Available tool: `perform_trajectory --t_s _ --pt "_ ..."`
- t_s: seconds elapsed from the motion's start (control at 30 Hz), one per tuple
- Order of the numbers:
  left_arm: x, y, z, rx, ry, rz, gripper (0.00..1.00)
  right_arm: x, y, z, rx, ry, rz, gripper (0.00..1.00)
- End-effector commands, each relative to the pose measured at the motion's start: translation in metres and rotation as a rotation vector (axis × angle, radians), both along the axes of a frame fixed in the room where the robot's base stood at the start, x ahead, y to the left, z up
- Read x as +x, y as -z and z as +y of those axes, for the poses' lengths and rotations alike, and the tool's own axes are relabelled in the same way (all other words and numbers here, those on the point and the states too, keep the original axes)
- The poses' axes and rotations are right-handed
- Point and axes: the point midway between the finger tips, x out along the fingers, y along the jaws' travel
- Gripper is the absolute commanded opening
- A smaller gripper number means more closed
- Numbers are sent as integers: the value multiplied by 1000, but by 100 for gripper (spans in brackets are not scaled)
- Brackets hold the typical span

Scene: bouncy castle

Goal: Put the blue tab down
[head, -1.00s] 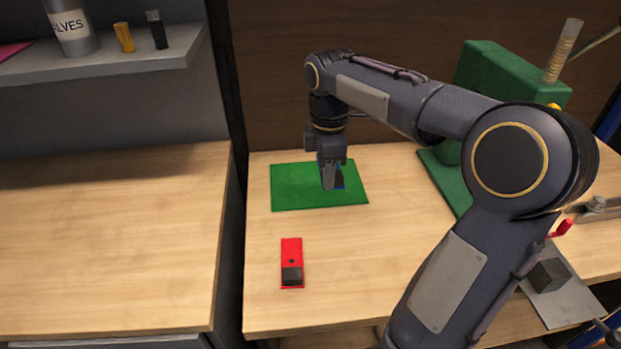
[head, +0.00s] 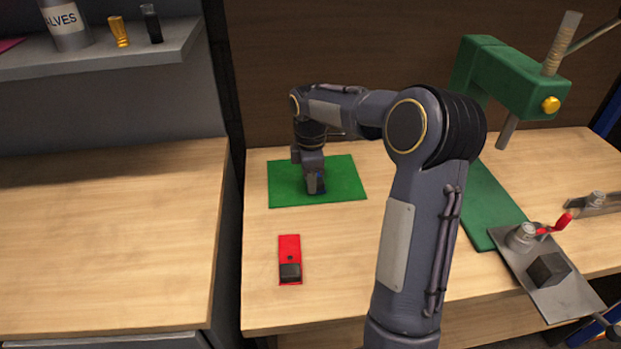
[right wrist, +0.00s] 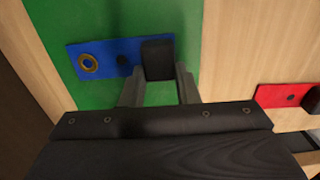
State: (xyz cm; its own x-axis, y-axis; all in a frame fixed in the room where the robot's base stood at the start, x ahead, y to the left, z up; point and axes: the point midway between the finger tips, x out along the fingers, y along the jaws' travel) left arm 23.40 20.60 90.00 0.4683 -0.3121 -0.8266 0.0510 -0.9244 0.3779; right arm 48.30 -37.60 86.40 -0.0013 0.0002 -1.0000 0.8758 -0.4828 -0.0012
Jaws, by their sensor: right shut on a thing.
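The blue tab (right wrist: 108,55) is a flat blue plate with a brass ring at one end, a dark hole, and a black block at the other end. It is over the green mat (head: 345,180), flat against it or just above; I cannot tell which. My right gripper (right wrist: 159,72) is shut on the black block, one finger on each side. In the head view my right gripper (head: 315,186) points down over the middle of the mat and hides most of the blue tab. My left gripper is not in view.
A red tab (head: 289,258) with a black block lies on the wooden table (head: 340,265) in front of the mat. A green press (head: 515,85) stands at the right. A grey metal plate (head: 565,300) with a dark block lies at the right front.

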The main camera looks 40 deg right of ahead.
Motion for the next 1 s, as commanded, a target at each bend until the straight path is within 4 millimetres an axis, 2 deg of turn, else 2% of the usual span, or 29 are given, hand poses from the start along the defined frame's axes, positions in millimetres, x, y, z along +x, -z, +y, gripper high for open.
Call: perform_trajectory --t_s 0.27,0.3,0.47,0.77,0.87,1.0 --pt "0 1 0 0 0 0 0 0 2 0 0 0 -1 6" --pt "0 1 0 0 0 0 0 0 2 0 0 0 -1 31" --pt "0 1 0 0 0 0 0 0 2 0 0 0 -1 50" --pt "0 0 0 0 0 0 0 0 -1 0 0 0 -2 50" --pt "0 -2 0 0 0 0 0 1 -10 0 -1 0 -5 50" --pt "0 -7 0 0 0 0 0 1 -37 0 -2 -1 -7 50"
